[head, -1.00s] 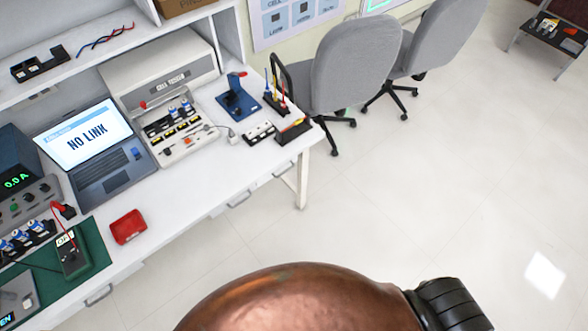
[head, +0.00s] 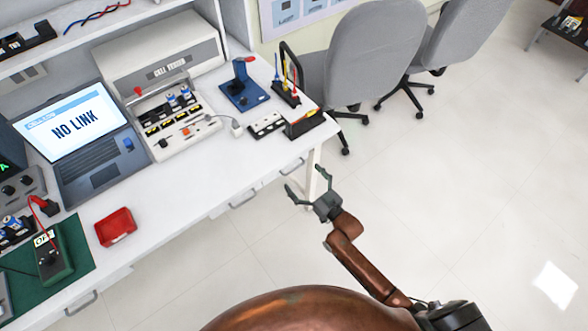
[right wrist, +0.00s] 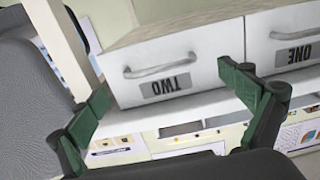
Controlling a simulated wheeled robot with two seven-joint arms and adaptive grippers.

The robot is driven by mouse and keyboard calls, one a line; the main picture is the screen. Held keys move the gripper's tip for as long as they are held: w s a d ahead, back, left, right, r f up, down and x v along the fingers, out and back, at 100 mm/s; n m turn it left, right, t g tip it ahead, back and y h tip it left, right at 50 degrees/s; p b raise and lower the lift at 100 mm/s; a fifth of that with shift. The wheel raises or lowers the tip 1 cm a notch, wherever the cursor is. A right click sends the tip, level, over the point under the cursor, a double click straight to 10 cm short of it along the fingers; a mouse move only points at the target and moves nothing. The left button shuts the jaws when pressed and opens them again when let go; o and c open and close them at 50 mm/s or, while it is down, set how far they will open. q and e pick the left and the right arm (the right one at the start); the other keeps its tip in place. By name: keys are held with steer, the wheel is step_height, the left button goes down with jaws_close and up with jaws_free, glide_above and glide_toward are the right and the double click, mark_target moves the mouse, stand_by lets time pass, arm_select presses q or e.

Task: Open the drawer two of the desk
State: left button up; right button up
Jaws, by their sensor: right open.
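The desk (head: 170,190) has a row of drawers under its front edge. In the right wrist view drawer two (right wrist: 205,72) shows upside down, its white front carrying a metal handle (right wrist: 160,70) and the label TWO. Its front looks flush with drawer one, so it appears shut. In the head view its handle (head: 292,167) is the one nearest the right-hand desk leg. My right gripper (head: 306,180) is open and empty, just in front of the desk's right end. In the right wrist view its fingers (right wrist: 165,85) point toward drawer two, apart from the handle. My left gripper is not in view.
Drawer one (right wrist: 285,45) is beside drawer two. The desk leg (head: 313,165) stands close to my right gripper. Grey chairs (head: 375,55) stand past the desk's right end. A red tray (head: 115,227) and a laptop (head: 85,150) are on the desk. The floor in front is clear.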

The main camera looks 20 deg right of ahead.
mark_target(295, 169)
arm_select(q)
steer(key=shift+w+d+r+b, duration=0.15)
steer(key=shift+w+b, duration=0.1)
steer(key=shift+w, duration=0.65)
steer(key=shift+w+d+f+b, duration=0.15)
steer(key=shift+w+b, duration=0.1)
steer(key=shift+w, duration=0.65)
arm_select(e)
steer(key=shift+x, duration=2.3)
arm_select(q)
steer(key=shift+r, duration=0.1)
arm_select(e)
steer(key=shift+f, duration=0.1)
